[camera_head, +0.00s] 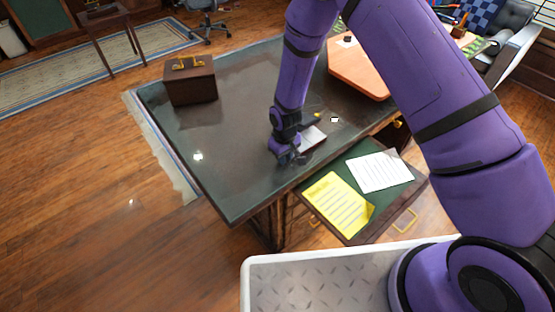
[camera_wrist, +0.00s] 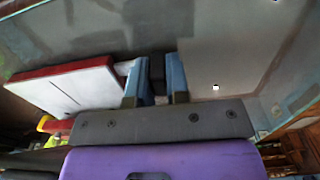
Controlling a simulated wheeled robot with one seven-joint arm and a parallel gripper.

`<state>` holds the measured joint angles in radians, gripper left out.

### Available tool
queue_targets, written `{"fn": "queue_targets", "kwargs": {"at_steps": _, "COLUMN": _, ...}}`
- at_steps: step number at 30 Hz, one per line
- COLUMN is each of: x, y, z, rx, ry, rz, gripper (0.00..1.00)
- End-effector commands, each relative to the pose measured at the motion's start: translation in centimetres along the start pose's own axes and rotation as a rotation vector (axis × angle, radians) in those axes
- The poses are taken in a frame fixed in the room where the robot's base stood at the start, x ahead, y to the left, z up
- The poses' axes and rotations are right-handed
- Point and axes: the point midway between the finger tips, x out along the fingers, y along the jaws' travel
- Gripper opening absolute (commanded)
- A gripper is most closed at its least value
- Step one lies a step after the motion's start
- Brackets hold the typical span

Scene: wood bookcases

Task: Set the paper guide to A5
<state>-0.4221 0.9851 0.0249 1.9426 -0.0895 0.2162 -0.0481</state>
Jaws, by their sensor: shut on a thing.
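In the wrist view, this device appears as a white panel with red edges (camera_wrist: 78,88) at the left. The blue fingers of my gripper (camera_wrist: 155,82) are shut on a small dark piece (camera_wrist: 156,66), which seems to be the paper guide. Size marks such as A5 cannot be read.
A dark brown box (camera_head: 190,84) stands at the desk's far left corner. The desk top (camera_head: 235,150) is clear around my gripper's left. An open drawer or pull-out leaf holds a yellow sheet (camera_head: 338,205) and a white sheet (camera_head: 380,171). An orange-brown board (camera_head: 358,72) lies behind.

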Motion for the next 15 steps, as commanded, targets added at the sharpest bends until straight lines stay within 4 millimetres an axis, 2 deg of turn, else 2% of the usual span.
{"fn": "queue_targets", "kwargs": {"at_steps": 6, "x": -0.05, "y": 0.27, "z": -0.09, "rx": 0.004, "ry": 0.002, "rz": 0.003, "gripper": 0.0}}
{"fn": "queue_targets", "kwargs": {"at_steps": 7, "x": -0.05, "y": 0.28, "z": -0.09, "rx": 0.004, "ry": 0.002, "rz": 0.003, "gripper": 0.18}}
{"fn": "queue_targets", "kwargs": {"at_steps": 10, "x": -0.05, "y": 0.26, "z": -0.08, "rx": 0.004, "ry": 0.002, "rz": 0.003, "gripper": 0.41}}
{"fn": "queue_targets", "kwargs": {"at_steps": 15, "x": -0.03, "y": 0.2, "z": -0.06, "rx": 0.003, "ry": 0.002, "rz": 0.002, "gripper": 0.42}}
